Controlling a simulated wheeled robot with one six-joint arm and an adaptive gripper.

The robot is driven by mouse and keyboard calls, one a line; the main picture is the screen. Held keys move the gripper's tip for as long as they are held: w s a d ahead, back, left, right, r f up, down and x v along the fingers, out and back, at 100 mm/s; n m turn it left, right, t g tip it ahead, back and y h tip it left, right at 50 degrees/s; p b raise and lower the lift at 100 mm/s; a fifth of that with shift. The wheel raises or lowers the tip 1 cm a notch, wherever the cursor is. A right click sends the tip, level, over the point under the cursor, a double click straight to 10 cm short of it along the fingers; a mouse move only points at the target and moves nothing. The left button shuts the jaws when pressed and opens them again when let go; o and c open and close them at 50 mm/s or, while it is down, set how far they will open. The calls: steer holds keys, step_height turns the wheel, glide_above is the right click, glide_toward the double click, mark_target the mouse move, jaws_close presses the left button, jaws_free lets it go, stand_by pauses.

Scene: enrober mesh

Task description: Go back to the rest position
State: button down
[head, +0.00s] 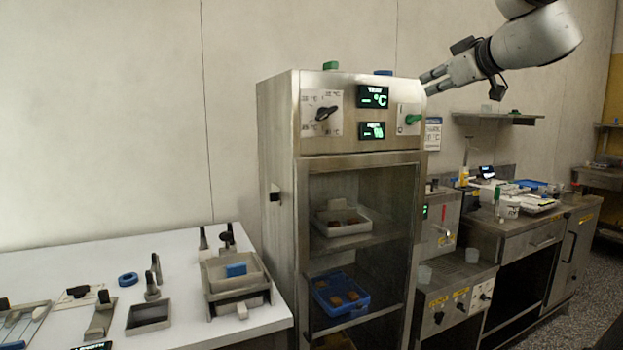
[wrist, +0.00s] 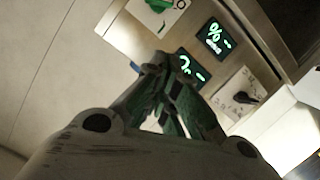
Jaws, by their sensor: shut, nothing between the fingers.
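My gripper (head: 433,83) is at the upper right of the head view, in front of the top right of a tall steel cabinet (head: 281,165). Its fingers point left toward the cabinet's control panel, and they look shut and empty. In the wrist view my gripper (wrist: 170,85) shows at the centre, with the panel's green displays (wrist: 215,38) and a black knob (wrist: 243,97) beyond it. I cannot tell how far the fingertips are from the panel.
The cabinet holds a white tray (head: 343,229) and a blue tray (head: 333,306) on shelves. A green switch (head: 413,118) is on the panel. A white table (head: 187,262) with trays and tools stands left. A steel counter (head: 500,235) stands right. The wall above the table is clear.

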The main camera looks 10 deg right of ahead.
steer(key=s+a+f+m+g+h, duration=0.1)
steer(key=s+f+m+g, duration=0.2)
steer(key=s+f, duration=0.8)
steer(key=s+f+m+g+h, duration=0.1)
steer(key=s+f+m+g, duration=0.2)
steer(key=s+f+g, duration=0.5)
steer(key=s+f, duration=0.4)
steer(key=f, duration=0.8)
steer(key=shift+a+f+m, duration=0.2)
steer(key=shift+a+m, duration=0.1)
steer(key=shift+a, duration=0.05)
